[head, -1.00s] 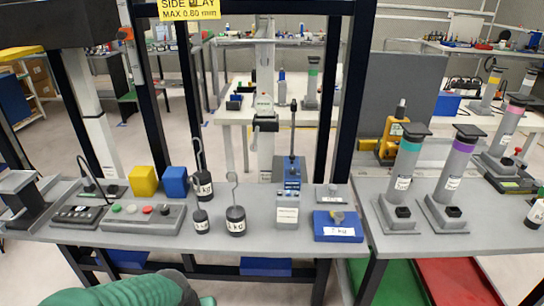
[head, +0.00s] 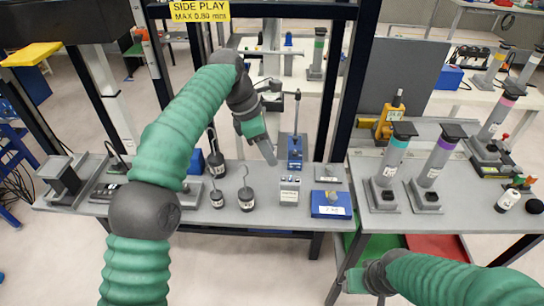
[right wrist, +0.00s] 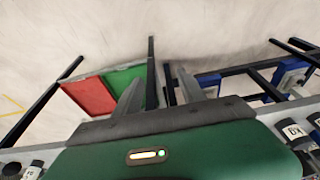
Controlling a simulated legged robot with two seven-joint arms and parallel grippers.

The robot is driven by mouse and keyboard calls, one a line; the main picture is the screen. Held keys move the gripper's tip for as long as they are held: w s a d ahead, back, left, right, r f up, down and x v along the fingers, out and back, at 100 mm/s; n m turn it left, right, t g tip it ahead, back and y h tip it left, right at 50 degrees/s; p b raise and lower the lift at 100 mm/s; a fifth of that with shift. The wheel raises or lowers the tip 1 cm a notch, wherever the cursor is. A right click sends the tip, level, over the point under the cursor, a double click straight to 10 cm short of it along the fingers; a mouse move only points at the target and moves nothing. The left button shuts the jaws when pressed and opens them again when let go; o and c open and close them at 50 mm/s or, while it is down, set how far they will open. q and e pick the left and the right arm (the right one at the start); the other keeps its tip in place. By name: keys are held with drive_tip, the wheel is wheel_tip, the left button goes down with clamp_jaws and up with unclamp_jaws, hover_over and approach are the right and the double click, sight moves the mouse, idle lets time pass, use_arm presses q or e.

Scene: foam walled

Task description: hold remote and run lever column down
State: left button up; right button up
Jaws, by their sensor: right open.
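A blue lever unit (head: 295,145) with a tall dark upright lever stands on the grey bench, right of centre. A small grey box with buttons (head: 290,190) stands in front of it. I cannot tell which thing is the remote; a dark control box (head: 105,190) lies at the bench's left. My left gripper (head: 272,158) points down just left of the lever unit, apart from it; its finger gap is not clear. My right gripper (right wrist: 160,88) is open and empty in the right wrist view. In the head view it is low, before the bench's front edge.
Two grey posts (head: 390,165) stand on the right bench. A dark frame upright (head: 350,90) rises behind. Red and green panels (right wrist: 92,95) lie below.

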sight(290, 177)
drive_tip(key=o, duration=0.6)
drive_tip(key=w+a+t, duration=0.1)
drive_tip(key=w+a, duration=0.1)
drive_tip(key=w+a+t, duration=0.1)
drive_tip(key=w+a, duration=0.1)
drive_tip(key=w, duration=0.1)
drive_tip(key=w+a+f+t+y, duration=0.1)
drive_tip(key=w+a, duration=0.2)
drive_tip(key=shift+w+a+t, duration=0.1)
drive_tip(key=shift+w+t, duration=0.05)
drive_tip(key=shift+t, duration=0.15)
drive_tip(key=w+a+t, duration=0.2)
drive_tip(key=a, duration=0.1)
drive_tip(key=w+a+r+t, duration=0.1)
drive_tip(key=w+a+t, duration=0.1)
drive_tip(key=a, duration=0.1)
drive_tip(key=w+a+r+t, duration=0.1)
drive_tip(key=w+a+t, duration=0.2)
drive_tip(key=shift+w+r, duration=0.1)
drive_tip(key=shift+r, duration=0.15)
wheel_tip(290, 177, up, 4)
drive_tip(key=s+a+t+h, duration=0.2)
drive_tip(key=s+t, duration=0.1)
drive_tip(key=t, duration=0.2)
drive_tip(key=shift+m, duration=0.3)
drive_tip(key=w, duration=1.1)
drive_tip(key=w+d, duration=0.1)
drive_tip(key=w, duration=0.5)
drive_tip(key=shift+w+r, duration=0.1)
